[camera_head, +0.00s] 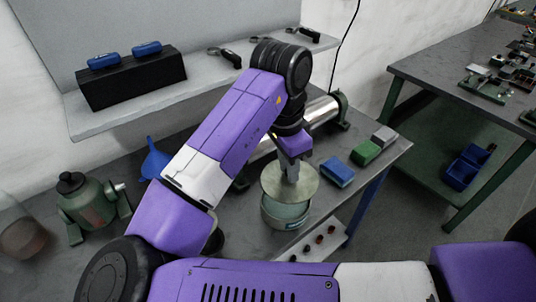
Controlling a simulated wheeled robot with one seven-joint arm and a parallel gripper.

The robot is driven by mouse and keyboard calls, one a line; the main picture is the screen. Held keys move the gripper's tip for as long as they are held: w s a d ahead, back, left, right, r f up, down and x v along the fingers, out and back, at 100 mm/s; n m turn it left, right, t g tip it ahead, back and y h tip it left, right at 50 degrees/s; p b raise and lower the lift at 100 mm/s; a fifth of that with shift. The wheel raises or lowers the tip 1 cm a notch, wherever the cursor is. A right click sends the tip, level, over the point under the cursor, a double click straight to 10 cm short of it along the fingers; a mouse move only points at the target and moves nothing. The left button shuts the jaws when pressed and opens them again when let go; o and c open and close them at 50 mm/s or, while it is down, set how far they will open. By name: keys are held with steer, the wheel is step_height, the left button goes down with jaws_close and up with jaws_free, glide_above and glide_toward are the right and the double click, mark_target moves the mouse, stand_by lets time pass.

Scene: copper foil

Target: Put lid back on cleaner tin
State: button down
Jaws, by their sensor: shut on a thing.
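My gripper (290,174) is shut on the lid (275,186), a pale, flat round disc. The lid is above the cleaner tin (284,212), a round greenish-grey tin near the table's front edge. The lid looks tilted and covers the back of the tin's top. From this angle I cannot tell whether the lid touches the rim. My fingertips are partly hidden against the lid.
Blue (337,172), green (365,152) and grey (384,135) blocks lie right of the tin. A metal cylinder (320,110) lies behind. A blue funnel (154,160) and green pot (92,203) stand left. A shelf (200,82) runs above the table's back.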

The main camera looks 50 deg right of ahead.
mark_target(285, 178)
steer(key=shift+w+f, duration=0.2)
step_height(285, 178, down, 6)
steer(key=b, duration=0.5)
steer(key=shift+r, duration=0.2)
steer(key=shift+f, duration=0.15)
steer(key=shift+a+f, duration=0.1)
steer(key=shift+f, duration=0.1)
stand_by(2.5)
steer(key=c, duration=0.7)
jaws_free()
steer(key=shift+o, duration=0.2)
